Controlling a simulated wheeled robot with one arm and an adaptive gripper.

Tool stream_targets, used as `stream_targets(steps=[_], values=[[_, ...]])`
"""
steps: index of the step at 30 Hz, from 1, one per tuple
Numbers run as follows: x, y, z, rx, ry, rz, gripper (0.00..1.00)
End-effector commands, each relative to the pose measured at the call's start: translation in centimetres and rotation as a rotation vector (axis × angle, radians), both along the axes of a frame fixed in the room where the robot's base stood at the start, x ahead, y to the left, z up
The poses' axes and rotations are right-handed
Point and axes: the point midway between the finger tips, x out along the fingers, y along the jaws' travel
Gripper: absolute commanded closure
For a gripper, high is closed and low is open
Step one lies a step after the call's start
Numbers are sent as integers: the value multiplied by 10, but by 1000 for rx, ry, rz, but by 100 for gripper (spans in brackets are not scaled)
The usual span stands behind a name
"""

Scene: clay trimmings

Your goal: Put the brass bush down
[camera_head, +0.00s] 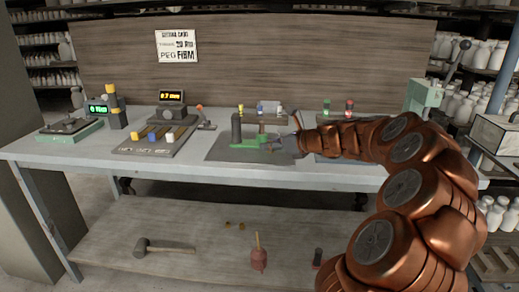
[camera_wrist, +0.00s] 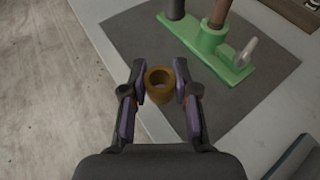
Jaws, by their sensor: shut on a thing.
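The brass bush (camera_wrist: 160,86) is a short brown-gold ring with an open bore, seen from above in the wrist view. My gripper (camera_wrist: 159,80) is shut on it, with one dark finger on each side. The bush shows over the pale table strip at the edge of the dark grey mat (camera_wrist: 225,108); its height above the surface is hard to tell. In the head view my gripper (camera_head: 283,146) is at the right part of the mat, beside the green fixture (camera_head: 248,143). I cannot make out the bush there.
The green fixture, with upright posts and a grey lever, also stands ahead of the gripper in the wrist view (camera_wrist: 216,45). To the left on the bench (camera_head: 90,165) are a tray of coloured blocks (camera_head: 150,140) and a display unit (camera_head: 172,104). A mallet (camera_head: 160,247) lies on the lower shelf.

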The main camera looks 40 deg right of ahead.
Motion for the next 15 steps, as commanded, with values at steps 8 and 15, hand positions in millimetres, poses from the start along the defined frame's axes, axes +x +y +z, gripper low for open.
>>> stream_targets(steps=[8, 15], values=[[49, -5, -6, -2, 1, 1, 100], [65, -8, -6, -1, 1, -3, 100]])
